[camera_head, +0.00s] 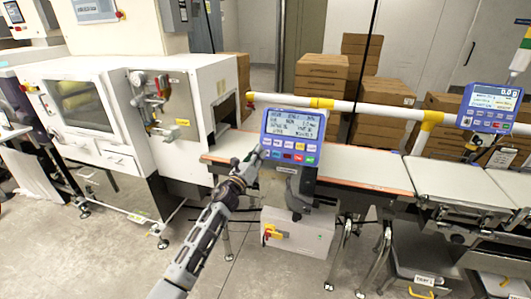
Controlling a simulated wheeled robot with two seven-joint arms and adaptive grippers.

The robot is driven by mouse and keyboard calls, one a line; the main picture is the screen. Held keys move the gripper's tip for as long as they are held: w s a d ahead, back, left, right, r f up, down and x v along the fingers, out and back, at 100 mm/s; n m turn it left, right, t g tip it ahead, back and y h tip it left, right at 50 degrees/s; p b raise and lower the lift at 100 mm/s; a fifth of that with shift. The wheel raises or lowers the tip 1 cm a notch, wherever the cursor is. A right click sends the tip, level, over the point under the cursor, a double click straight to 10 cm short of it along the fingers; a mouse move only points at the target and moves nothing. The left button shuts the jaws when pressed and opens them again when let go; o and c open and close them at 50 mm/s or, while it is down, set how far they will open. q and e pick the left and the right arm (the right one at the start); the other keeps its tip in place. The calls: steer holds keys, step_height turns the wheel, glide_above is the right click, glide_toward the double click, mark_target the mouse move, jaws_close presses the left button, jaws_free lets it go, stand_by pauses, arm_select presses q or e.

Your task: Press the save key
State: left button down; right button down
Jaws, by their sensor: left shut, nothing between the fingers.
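A blue control panel (293,134) with a lit screen and two rows of coloured keys (289,150) stands in front of the belt. The key labels are too small to read, so I cannot tell which one is the save key. My left gripper (256,154) is shut and empty. Its fingertips are at the lower left edge of the panel, beside the left end of the key rows. I cannot tell whether they touch it. My right gripper is not in view.
The belt (355,168) runs behind the panel from a white machine (140,120) at left. A second blue panel (490,106) stands at right. A white box with a red-yellow switch (297,237) is below the panel. Cardboard boxes (320,80) are stacked behind the belt.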

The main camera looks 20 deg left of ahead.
arm_select(q)
steer(key=shift+s+r+p, duration=0.45)
steer(key=shift+s+p, duration=0.05)
steer(key=shift+s, duration=0.4)
steer(key=shift+s+r+p, duration=0.45)
steer(key=shift+s, duration=0.4)
steer(key=shift+s+a+r+p, duration=0.1)
steer(key=shift+s+r+p, duration=0.35)
steer(key=shift+s, duration=0.45)
steer(key=shift+s+r+p, duration=0.4)
steer(key=shift+s+r, duration=0.05)
steer(key=shift+s, duration=0.4)
steer(key=shift+s+a+r+p, duration=0.1)
steer(key=shift+s+r+p, duration=0.35)
steer(key=shift+s, duration=0.45)
steer(key=shift+n, duration=0.4)
